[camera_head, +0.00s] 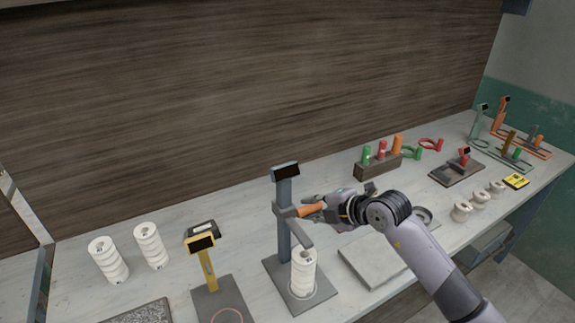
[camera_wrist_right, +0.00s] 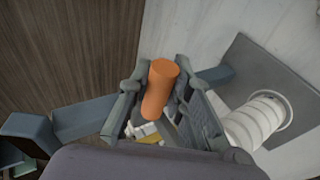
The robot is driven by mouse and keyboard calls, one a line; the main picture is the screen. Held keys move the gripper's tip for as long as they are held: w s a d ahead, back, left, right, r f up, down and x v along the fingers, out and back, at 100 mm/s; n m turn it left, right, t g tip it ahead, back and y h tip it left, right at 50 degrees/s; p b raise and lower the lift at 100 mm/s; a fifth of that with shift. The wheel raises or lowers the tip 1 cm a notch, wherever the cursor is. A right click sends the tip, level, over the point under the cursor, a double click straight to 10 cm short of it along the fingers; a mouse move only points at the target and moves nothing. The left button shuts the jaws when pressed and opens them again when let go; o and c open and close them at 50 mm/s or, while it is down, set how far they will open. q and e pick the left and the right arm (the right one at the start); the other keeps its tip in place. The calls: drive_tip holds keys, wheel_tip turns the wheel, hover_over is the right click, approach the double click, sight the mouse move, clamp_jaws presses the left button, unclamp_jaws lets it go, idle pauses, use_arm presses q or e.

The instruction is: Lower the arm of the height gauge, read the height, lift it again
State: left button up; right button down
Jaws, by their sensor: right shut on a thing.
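The height gauge (camera_head: 284,223) stands on the bench with a grey column, a dark base plate and a dark display (camera_head: 286,171) on top. Its arm (camera_head: 297,235) reaches out above a white ribbed cylinder (camera_head: 303,273), which stands upright on the base plate. A gap shows between the arm and the cylinder top. My right gripper (camera_head: 323,208) is shut on the orange handle (camera_head: 309,211) of the arm. In the right wrist view the handle (camera_wrist_right: 160,88) sits between the fingers and the cylinder (camera_wrist_right: 255,122) is to the right. The display reading is too small to make out. My left gripper is not in view.
Two white ribbed cylinders (camera_head: 108,261) stand at the left. A yellow gauge (camera_head: 206,262) on a dark plate is left of the height gauge. A grey slab (camera_head: 366,262) lies under my right arm. A wooden block (camera_head: 378,165) with coloured tools is behind.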

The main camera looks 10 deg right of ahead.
drive_tip(key=shift+r+p, duration=1.85)
drive_tip(key=shift+r, duration=0.65)
drive_tip(key=c, duration=0.6)
unclamp_jaws()
drive_tip(key=shift+f, duration=0.15)
drive_tip(key=p+v, duration=0.4)
drive_tip(key=v, duration=0.4)
